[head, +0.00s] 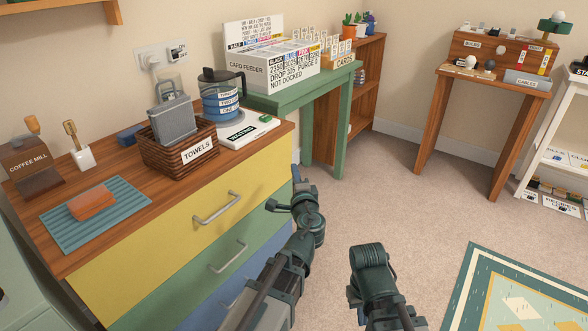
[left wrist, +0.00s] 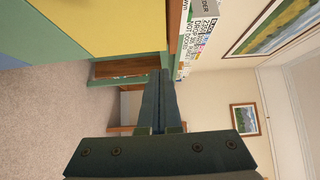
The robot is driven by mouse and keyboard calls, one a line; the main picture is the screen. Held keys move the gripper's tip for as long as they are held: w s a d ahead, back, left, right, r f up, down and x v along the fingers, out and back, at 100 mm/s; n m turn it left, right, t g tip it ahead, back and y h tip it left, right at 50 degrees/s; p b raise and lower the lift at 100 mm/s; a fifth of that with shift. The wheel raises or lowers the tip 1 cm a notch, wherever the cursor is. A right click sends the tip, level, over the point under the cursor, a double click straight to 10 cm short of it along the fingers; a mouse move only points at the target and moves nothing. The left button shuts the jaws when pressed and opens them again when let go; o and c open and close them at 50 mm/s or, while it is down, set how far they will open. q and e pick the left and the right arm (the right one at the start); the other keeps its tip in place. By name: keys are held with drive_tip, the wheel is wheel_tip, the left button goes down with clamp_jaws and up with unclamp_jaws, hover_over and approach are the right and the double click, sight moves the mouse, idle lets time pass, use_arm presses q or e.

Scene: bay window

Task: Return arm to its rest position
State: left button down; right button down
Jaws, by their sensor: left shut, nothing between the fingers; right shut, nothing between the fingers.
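My left arm reaches up from the bottom of the head view, beside the chest of drawers (head: 190,245). My left gripper (head: 296,174) is at its far end, just off the chest's right front corner. In the left wrist view the two dark fingers of the left gripper (left wrist: 160,76) lie together, shut, with nothing between them. Part of my right arm shows low in the middle of the head view, bent.
On the chest are a towel basket (head: 178,151), a coffee pot (head: 221,95), a coffee mill (head: 28,166) and a sponge (head: 92,203) on a striped mat (head: 62,227). A green table (head: 293,95) stands beyond. Open carpet (head: 390,190) lies to the right.

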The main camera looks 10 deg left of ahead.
use_arm(q)
drive_tip(key=s+d+f+n+g+h+p, duration=0.1)
drive_tip(key=s+d+f+n+g+p, duration=0.15)
drive_tip(key=s+f+n+g, duration=0.9)
drive_tip(key=s+d+f+m+g+h+p, duration=0.1)
drive_tip(key=s+d+f+g+h, duration=0.15)
drive_tip(key=s+d, duration=0.35)
drive_tip(key=s+d+f+m+g+h+p, duration=0.1)
drive_tip(key=s+d+f+g+h, duration=0.15)
drive_tip(key=s, duration=0.65)
wheel_tip(320, 180, up, 37)
drive_tip(key=p, duration=3.7)
drive_tip(key=shift+w+d+p, duration=0.2)
drive_tip(key=shift+d+p, duration=0.15)
drive_tip(key=shift+p, duration=0.05)
